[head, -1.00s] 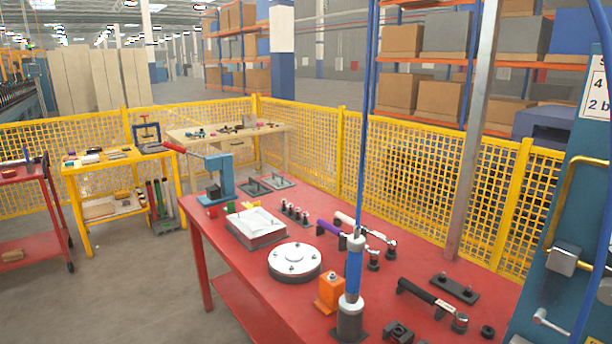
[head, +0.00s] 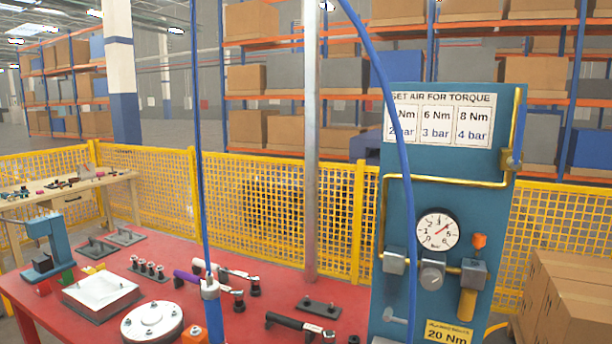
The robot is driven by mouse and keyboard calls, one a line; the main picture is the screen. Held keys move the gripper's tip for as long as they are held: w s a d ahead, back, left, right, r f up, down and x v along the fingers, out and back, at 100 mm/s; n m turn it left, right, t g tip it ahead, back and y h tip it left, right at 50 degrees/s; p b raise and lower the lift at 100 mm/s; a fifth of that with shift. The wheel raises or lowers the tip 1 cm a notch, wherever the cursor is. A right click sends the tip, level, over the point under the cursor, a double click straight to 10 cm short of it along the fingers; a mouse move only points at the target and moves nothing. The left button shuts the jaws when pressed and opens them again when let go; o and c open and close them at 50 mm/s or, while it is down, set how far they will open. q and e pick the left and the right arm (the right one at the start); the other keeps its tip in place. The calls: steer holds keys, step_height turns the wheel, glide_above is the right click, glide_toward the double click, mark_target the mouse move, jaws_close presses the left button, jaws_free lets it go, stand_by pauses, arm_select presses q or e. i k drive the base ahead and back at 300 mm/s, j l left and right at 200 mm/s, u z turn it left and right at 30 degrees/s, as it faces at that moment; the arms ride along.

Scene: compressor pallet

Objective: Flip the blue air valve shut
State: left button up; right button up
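The blue air valve shows in the head view at the upper right edge of the teal air panel (head: 440,185). Its brass body (head: 510,160) sits on the yellow pipe (head: 450,179), and a long blue handle (head: 518,120) stands nearly upright above it, roughly in line with the pipe's vertical end. A round gauge (head: 438,229) is on the panel, its red needle pointing up and right. Neither of my grippers is in view.
A blue hose (head: 404,170) hangs in front of the panel. The red bench (head: 265,290) holds tools and parts. Cardboard boxes (head: 575,300) stand right of the panel.

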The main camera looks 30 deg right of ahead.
mark_target(514, 162)
steer(key=z, duration=1.85)
steer(key=i+z, duration=0.25)
steer(key=k+j, duration=0.05)
steer(key=k, duration=0.05)
